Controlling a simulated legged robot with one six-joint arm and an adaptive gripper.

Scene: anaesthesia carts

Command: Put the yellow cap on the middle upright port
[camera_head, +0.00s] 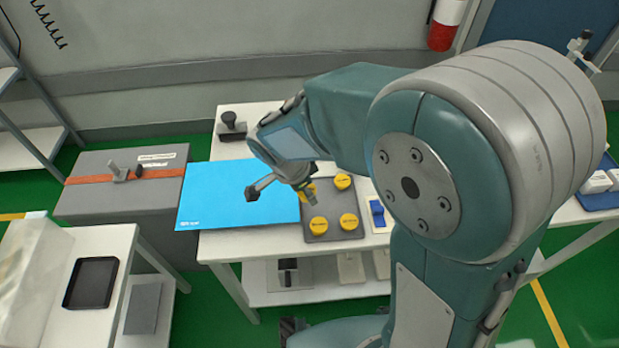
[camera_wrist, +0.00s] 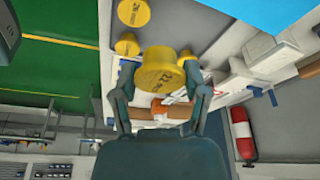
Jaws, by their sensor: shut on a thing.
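My gripper (camera_wrist: 160,82) is shut on a yellow cap (camera_wrist: 160,70), with one finger on each side of it in the wrist view. In the head view my gripper (camera_head: 308,194) is over the grey tray (camera_head: 334,237), and only a little of the held cap shows. Other yellow caps stand on this tray: one at the back right (camera_head: 343,181), one at the front right (camera_head: 348,221) and one at the front left (camera_head: 318,225). I cannot make out the middle upright port in either view; my arm hides part of the table.
A bright blue mat (camera_head: 235,205) lies left of the tray. A white plate with a blue part (camera_head: 377,212) is on its right. A black-knobbed fixture (camera_head: 230,124) stands at the back. A grey case with an orange strap (camera_head: 80,180) is at the left.

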